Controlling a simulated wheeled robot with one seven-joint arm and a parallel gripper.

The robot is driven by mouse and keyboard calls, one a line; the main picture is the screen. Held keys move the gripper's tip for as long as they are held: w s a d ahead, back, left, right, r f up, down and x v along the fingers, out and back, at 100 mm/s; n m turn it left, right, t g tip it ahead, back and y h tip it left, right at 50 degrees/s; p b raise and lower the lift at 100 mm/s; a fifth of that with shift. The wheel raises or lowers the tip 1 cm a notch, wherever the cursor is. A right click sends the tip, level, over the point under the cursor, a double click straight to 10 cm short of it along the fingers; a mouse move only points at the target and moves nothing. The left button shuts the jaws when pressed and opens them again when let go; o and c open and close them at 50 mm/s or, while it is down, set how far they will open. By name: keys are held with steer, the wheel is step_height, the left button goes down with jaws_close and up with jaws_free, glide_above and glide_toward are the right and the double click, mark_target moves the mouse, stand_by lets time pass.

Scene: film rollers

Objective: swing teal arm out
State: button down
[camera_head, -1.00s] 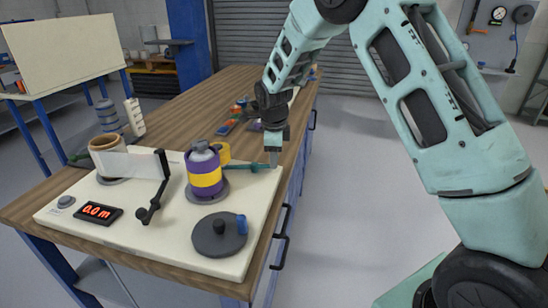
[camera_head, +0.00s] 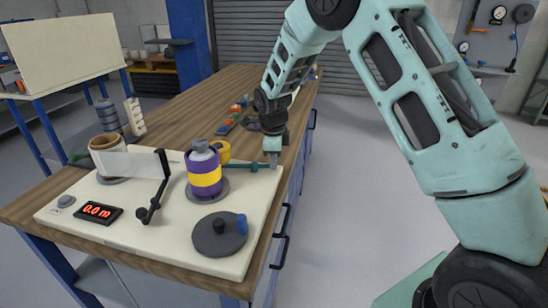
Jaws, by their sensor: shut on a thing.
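The teal arm (camera_head: 240,165) is a thin dark-teal bar. It reaches right from behind the purple and yellow roller (camera_head: 205,173), near a yellow part (camera_head: 223,150), over the cream board (camera_head: 130,233). My gripper (camera_head: 272,161) points down at the board's right edge and is shut on the arm's right end. The fingertips hide that end. The arm's left end is hidden behind the roller.
A black bracket (camera_head: 161,182) stands left of the roller, beside a brown roll (camera_head: 103,150) with a white strip. A dark disc (camera_head: 219,236) with a blue knob lies in front. A red display (camera_head: 98,212) reads 0.0 m. Small coloured items (camera_head: 232,119) lie behind on the wooden bench (camera_head: 185,115).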

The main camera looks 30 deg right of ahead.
steer(key=m, duration=0.1)
steer(key=s+a+m+p, duration=0.1)
steer(key=m+p, duration=0.1)
steer(key=m, duration=0.1)
steer(key=shift+s+a+r+h, duration=0.15)
steer(key=shift+s+a+h, duration=0.05)
steer(key=shift+s+h, duration=0.1)
steer(key=shift+s+a+m+g+p, duration=0.2)
steer(key=shift+a+m+p, duration=0.05)
steer(key=shift+m+p, duration=0.35)
steer(key=shift+s+a+m+g+p, duration=0.15)
steer(key=shift+a+m+g+p, duration=0.05)
steer(key=shift+m+p, duration=0.4)
steer(key=c, duration=1.2)
jaws_free()
steer(key=shift+a, duration=0.1)
steer(key=a+r, duration=0.1)
steer(key=r, duration=0.4)
steer(key=s+a+r, duration=0.1)
steer(key=r, duration=0.5)
steer(key=a+r, duration=0.1)
steer(key=r, duration=0.4)
steer(key=shift+s+r, duration=0.25)
steer(key=shift+r, duration=0.15)
